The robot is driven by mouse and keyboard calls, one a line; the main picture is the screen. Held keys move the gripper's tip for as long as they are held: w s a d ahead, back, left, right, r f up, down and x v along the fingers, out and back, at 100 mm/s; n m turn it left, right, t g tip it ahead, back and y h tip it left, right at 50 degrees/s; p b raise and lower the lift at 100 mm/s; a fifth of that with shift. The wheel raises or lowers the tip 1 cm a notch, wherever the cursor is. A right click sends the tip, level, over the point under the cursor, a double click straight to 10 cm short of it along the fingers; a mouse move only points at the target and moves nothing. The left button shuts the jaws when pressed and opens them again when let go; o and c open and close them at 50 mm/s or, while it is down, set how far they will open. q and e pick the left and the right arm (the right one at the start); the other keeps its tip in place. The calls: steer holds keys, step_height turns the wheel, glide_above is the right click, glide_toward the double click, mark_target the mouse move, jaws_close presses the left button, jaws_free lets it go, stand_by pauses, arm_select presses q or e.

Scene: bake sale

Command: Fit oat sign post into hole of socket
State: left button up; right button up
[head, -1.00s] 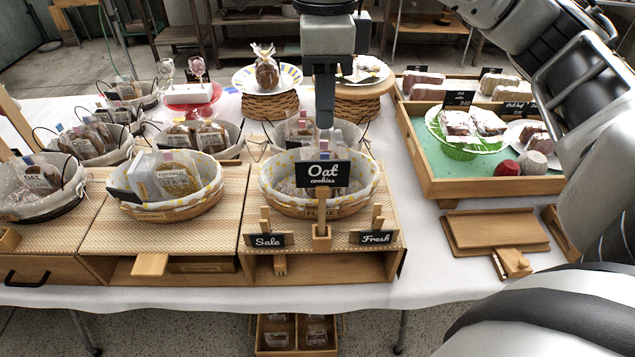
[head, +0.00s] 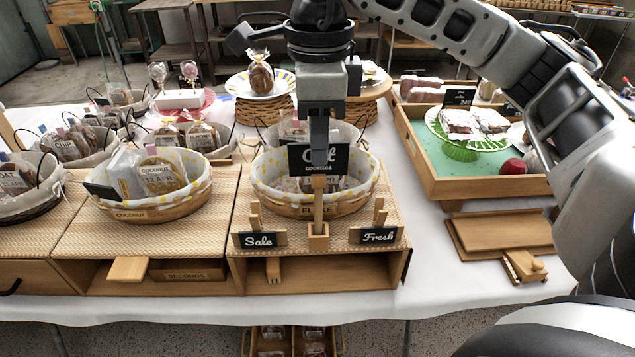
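The oat sign (head: 336,158) is a black plate reading "Oat cookies" on a wooden post (head: 318,200). It stands upright in front of a lined basket. The post's lower end meets the small wooden socket block (head: 318,243) at the display box's front edge and looks to be in its hole; how deep is unclear. My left gripper is out of view.
The Sale sign (head: 258,240) and Fresh sign (head: 378,235) flank the socket closely. The lined basket (head: 275,203) of cookies is right behind. A green-lined tray (head: 480,187) and a wooden board (head: 500,232) lie to the right, with bare white cloth between.

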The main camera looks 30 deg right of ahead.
jaws_close()
steer(key=shift+r+p, duration=2)
steer(key=shift+r, duration=0.8)
